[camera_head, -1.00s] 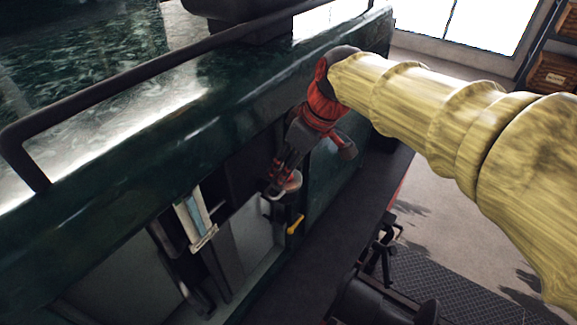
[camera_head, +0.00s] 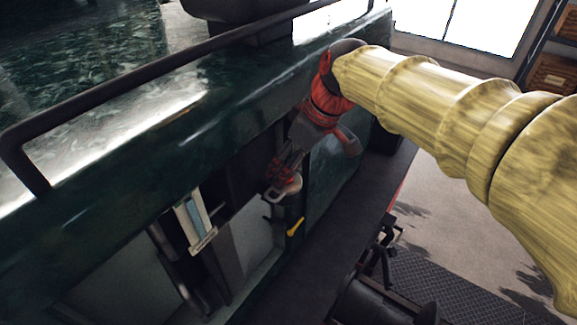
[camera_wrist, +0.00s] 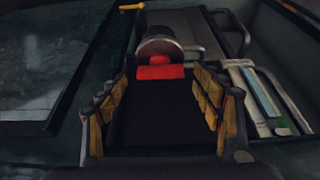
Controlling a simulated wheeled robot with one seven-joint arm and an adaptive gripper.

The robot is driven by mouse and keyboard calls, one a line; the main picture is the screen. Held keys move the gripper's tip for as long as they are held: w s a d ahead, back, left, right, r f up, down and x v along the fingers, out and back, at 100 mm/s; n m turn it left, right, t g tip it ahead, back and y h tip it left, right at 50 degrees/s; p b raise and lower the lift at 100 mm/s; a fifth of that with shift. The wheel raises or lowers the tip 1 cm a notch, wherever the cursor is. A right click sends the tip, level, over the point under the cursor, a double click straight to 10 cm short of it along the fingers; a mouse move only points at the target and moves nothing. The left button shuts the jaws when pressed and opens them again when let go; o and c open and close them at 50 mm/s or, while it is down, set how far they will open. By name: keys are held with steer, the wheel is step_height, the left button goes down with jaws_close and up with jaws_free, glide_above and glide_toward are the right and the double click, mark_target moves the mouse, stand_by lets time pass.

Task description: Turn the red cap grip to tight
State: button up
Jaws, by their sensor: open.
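The red cap grip (camera_wrist: 160,70) is a short red bar with a rounded hub, set in front of a round grey disc (camera_wrist: 158,45) in the wrist view. My gripper (camera_wrist: 161,78) is open, with one yellow-padded finger on each side of the red grip. Dark gaps show between the fingers and the grip; I cannot tell about contact. In the head view my gripper (camera_head: 282,167) points down into the opening in the dark green side, close to the pale round disc (camera_head: 288,188). There the red grip cannot be told from my gripper's red parts.
A yellow lever (camera_head: 295,227) sits just below the disc. A framed gauge-like glass (camera_head: 197,216) stands to the left in the opening. A dark handrail (camera_head: 150,68) runs along the top of the green body (camera_head: 130,175). Open floor (camera_head: 470,190) lies at the right.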

steer(key=v, duration=1)
steer(key=shift+s+r, duration=0.15)
steer(key=shift+d, duration=0.1)
steer(key=s+d+f+m+t+h+b, duration=0.1)
steer(key=s+d+f+m+b, duration=0.3)
steer(key=f+b, duration=0.5)
steer(key=s+d+f+m+t+h+b, duration=0.1)
steer(key=s+d+f+m+b, duration=0.3)
steer(key=f, duration=1.7)
steer(key=s+d+f+m+t+h+b, duration=0.1)
steer(key=s+d+f+m+b, duration=0.2)
steer(key=s+d+f+b, duration=0.6)
steer(key=shift+d+f+m+h+b, duration=0.4)
steer(key=shift+d+f+b, duration=0.9)
steer(key=shift+f+b, duration=2.2)
steer(key=shift+r, duration=0.25)
